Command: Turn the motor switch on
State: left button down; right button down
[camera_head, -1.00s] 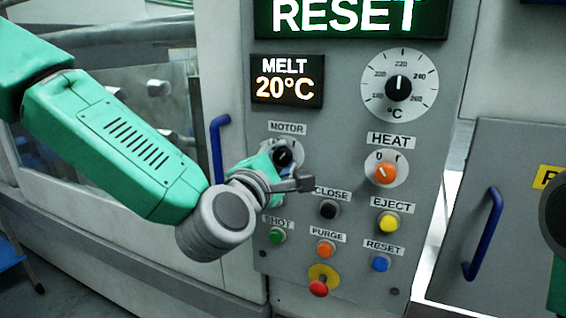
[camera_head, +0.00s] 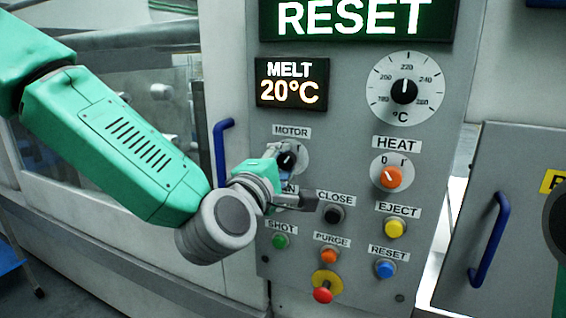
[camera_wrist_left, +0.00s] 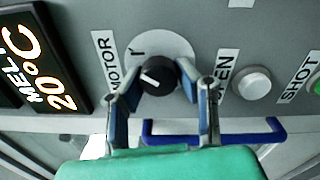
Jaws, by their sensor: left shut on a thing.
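The motor switch is a black round knob (camera_head: 287,160) on a pale disc under the MOTOR label, at the upper left of the grey control panel (camera_head: 350,140). In the left wrist view the knob (camera_wrist_left: 158,76) shows a white pointer line, tilted off the upright of that picture. My left gripper (camera_head: 281,166) comes in from the left and is at the knob. In the left wrist view my left gripper (camera_wrist_left: 163,82) has one finger on each side of the knob and is shut on it. Part of the disc is hidden by the gripper. My right gripper is not in view.
The HEAT knob (camera_head: 391,177) is to the right. Below are the CLOSE (camera_head: 334,214), SHOT (camera_head: 280,241), PURGE (camera_head: 329,256) and other buttons, and a red stop button (camera_head: 323,294). A blue handle (camera_head: 220,165) stands left of the panel. The display reads MELT 20°C.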

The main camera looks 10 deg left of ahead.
pick_arm(q)
jog(key=shift+s+d+f+g, duration=0.15)
jog(key=shift+f+g, duration=0.15)
jog(key=shift+f, duration=0.1)
jog(key=c, duration=1.2)
grip_release()
jog(key=shift+d+r, duration=0.1)
jog(key=shift+r, duration=0.05)
jog(key=shift+r, duration=0.1)
jog(key=shift+s, duration=0.1)
jog(key=s, duration=0.2)
jog(key=s+a, duration=0.1)
jog(key=s, duration=0.4)
jog(key=shift+a+f, duration=0.25)
